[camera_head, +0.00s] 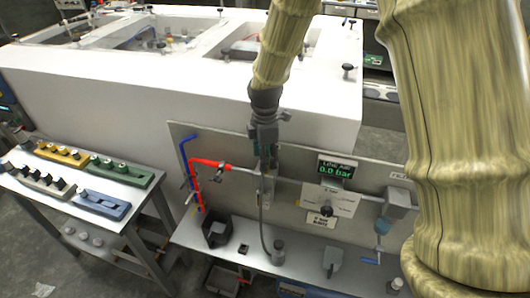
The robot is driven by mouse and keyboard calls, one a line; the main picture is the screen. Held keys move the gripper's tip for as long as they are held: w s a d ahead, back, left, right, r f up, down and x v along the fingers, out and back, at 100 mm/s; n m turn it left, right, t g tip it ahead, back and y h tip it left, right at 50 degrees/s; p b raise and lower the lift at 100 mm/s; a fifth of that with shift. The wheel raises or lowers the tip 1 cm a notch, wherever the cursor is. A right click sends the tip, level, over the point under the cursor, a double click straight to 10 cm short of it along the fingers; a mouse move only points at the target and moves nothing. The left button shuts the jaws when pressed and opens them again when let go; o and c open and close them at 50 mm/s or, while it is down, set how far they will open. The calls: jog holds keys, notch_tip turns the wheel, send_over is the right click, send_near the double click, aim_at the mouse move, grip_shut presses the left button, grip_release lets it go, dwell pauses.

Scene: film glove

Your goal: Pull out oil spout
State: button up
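My gripper (266,158) hangs in front of the upright panel, at the pipe that runs across it. Its fingers are small and dark here, and I cannot tell whether they are open or shut. A thin dark curved tube (262,222) runs from just below the gripper down towards a small grey pot (278,250) on the bench. I cannot tell for sure which part is the oil spout, or whether the gripper touches the tube. A red pipe (208,163) with a small valve is left of the gripper.
The grey panel (350,170) carries a pressure display (337,168) reading 0.0 bar. A black open box (216,230) and a grey block (333,261) stand on the bench (300,262). A side table (75,190) holds coloured blocks. A large white cabinet (100,95) stands behind.

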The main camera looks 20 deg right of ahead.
jog(key=shift+s+r, duration=0.1)
jog(key=shift+s, duration=0.05)
jog(key=shift+c, duration=0.8)
grip_shut()
jog(key=shift+r, duration=0.15)
jog(key=shift+r+p, duration=0.75)
jog(key=shift+p, duration=0.05)
jog(key=shift+r, duration=0.1)
jog(key=shift+r+p, duration=1.15)
jog(key=shift+r, duration=0.1)
jog(key=shift+r, duration=0.2)
jog(key=shift+r+p, duration=1.4)
jog(key=shift+p, duration=0.15)
